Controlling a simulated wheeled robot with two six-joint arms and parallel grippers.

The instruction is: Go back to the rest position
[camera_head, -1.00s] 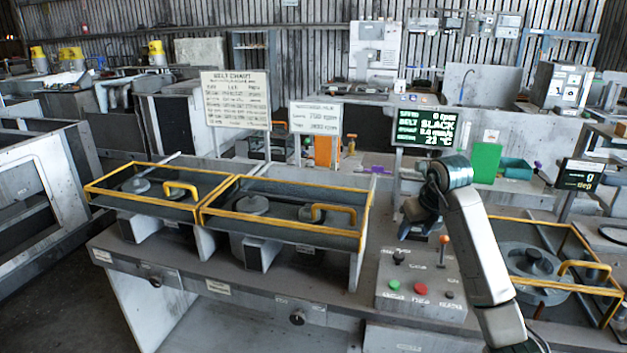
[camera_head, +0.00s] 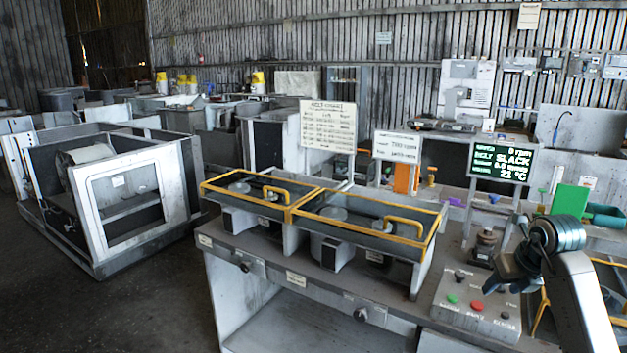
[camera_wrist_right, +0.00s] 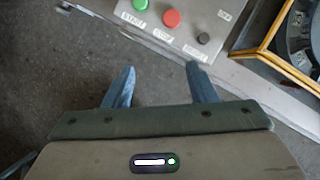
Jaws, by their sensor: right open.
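My right gripper (camera_head: 492,288) hangs beside the control box at the right of the head view, its fingers small and dark there. In the right wrist view the two fingers (camera_wrist_right: 160,86) are spread apart with nothing between them. They show over the dark floor, short of the bench's front edge. My right arm (camera_head: 583,305) rises from the lower right and bends over at a ringed joint. My left gripper and arm are not in view.
The control box (camera_head: 470,306) has green, red and black buttons, also in the wrist view (camera_wrist_right: 178,25). Yellow-framed guards (camera_head: 365,238) stand on the bench left of it. A screen (camera_head: 503,163) reads SLACK and 0 rpm. Open floor (camera_head: 150,300) lies at the left.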

